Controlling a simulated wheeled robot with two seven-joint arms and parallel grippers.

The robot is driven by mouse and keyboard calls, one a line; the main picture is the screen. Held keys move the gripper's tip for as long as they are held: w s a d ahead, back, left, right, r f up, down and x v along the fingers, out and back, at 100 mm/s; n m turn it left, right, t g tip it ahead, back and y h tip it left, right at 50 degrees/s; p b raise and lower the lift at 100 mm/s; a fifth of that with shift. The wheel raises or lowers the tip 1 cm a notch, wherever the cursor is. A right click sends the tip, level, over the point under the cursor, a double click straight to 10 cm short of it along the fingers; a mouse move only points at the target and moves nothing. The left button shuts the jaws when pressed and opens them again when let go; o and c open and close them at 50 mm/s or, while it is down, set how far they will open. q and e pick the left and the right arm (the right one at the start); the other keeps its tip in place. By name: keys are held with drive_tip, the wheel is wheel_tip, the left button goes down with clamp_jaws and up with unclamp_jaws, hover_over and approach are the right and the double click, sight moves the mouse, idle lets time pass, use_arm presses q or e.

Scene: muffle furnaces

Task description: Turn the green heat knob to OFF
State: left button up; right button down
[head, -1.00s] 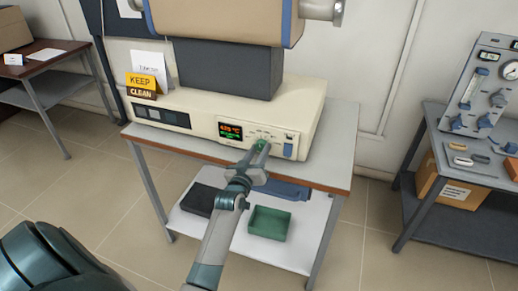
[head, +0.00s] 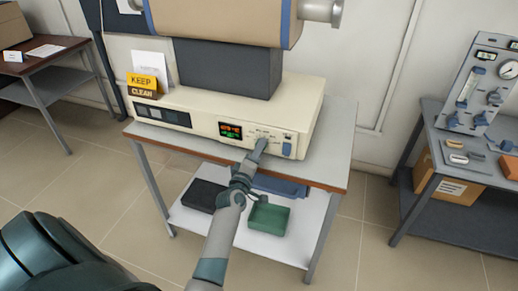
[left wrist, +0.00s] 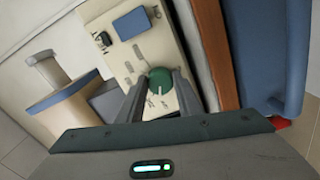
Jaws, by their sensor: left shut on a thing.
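The green heat knob (left wrist: 160,78) is on the cream front panel of the furnace (head: 180,101). In the left wrist view it sits between the two fingers of my left gripper (left wrist: 160,88), with a pale pointer mark on its face. My left gripper also shows in the head view (head: 261,144), at the right part of the panel, just right of the lit display (head: 230,131). It is shut on the knob, which its fingers hide in the head view. My right gripper is not in view.
A blue switch (head: 287,149) is right of the knob. The furnace stands on a grey table (head: 338,150) with a brown edge. On its lower shelf are a green tray (head: 268,220) and a dark box (head: 203,196). A side table with instruments is at the right.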

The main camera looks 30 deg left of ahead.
use_arm(q)
drive_tip(key=shift+n, duration=1.2)
drive_tip(key=o, duration=1)
drive_tip(key=shift+o, duration=0.2)
drive_tip(key=shift+s+d, duration=0.1)
drive_tip(key=shift+s, duration=0.3)
drive_tip(key=b+v, duration=0.3)
drive_tip(key=v, duration=1.3)
drive_tip(key=shift+s, duration=0.3)
